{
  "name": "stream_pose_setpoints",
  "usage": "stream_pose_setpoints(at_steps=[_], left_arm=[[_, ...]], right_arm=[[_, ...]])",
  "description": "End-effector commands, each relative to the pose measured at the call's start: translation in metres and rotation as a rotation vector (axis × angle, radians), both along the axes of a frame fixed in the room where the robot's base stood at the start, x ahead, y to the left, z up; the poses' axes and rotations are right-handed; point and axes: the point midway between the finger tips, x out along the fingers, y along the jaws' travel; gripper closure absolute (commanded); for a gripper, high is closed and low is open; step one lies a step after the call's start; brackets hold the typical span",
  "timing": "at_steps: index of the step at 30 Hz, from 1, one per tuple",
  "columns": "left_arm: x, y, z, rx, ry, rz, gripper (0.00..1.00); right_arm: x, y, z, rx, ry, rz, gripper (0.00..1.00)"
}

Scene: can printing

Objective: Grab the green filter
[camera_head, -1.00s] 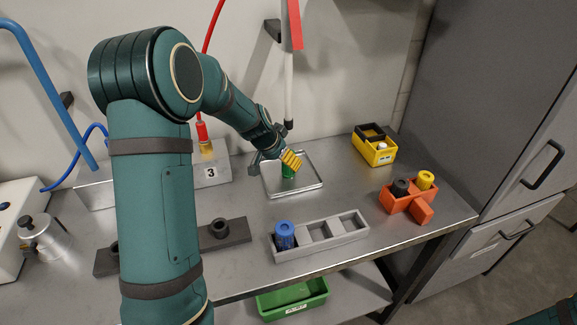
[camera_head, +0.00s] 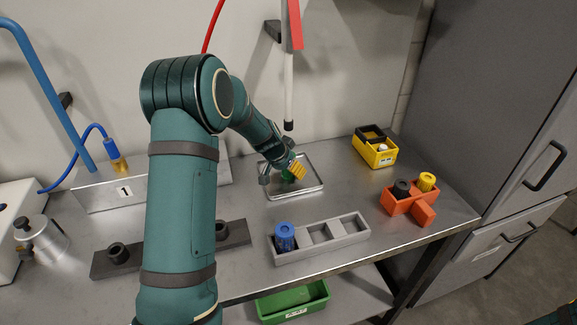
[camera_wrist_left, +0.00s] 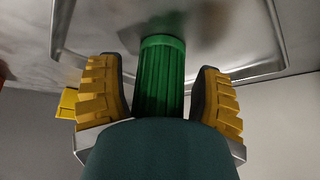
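The green filter (camera_wrist_left: 161,75) is a ribbed green cylinder on the metal tray (camera_head: 313,187). In the head view the filter is largely hidden behind my left gripper (camera_head: 281,176). In the left wrist view the filter is between the two yellow fingers of my left gripper (camera_wrist_left: 160,95), with a gap showing on each side. The gripper is open around it, and the filter's near part is hidden by the wrist.
A grey three-slot holder (camera_head: 345,236) with a blue filter (camera_head: 285,236) stands in front of the tray. A yellow bin (camera_head: 379,155) and an orange holder (camera_head: 405,205) stand to the right. A dark rack (camera_head: 232,234) and white machine lie left.

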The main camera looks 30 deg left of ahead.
Motion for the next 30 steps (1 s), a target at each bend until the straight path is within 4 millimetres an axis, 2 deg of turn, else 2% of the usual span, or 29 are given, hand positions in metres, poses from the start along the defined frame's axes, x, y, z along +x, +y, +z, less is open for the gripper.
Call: stream_pose_setpoints(at_steps=[1,4,7,8,14,20,26,30], left_arm=[[0.000,0.000,0.000,0.000,0.000,0.000,0.57],[0.000,0.000,0.000,0.000,0.000,0.000,0.92],[0.000,0.000,0.000,0.000,0.000,0.000,0.92],[0.000,0.000,0.000,0.000,0.000,0.000,0.96],[-0.001,0.000,0.001,0.000,0.000,0.000,0.96],[-0.008,0.002,0.010,0.000,-0.002,0.001,0.96],[-0.035,0.005,0.027,-0.001,-0.002,0.003,0.96],[-0.065,0.008,0.043,0.000,-0.003,0.003,0.96]], right_arm=[[0.000,0.000,0.000,0.000,0.000,0.000,0.53],[0.000,0.000,0.000,0.000,0.000,0.000,0.53],[0.000,0.000,0.000,0.000,0.000,0.000,0.53],[0.000,0.000,0.000,0.000,0.000,0.000,0.53],[0.000,0.000,0.000,0.000,0.000,0.000,0.53],[0.000,0.000,0.002,0.000,-0.001,0.000,0.53],[0.001,0.000,0.003,0.000,-0.002,-0.002,0.53],[0.001,0.000,0.004,0.000,-0.003,-0.002,0.53]])
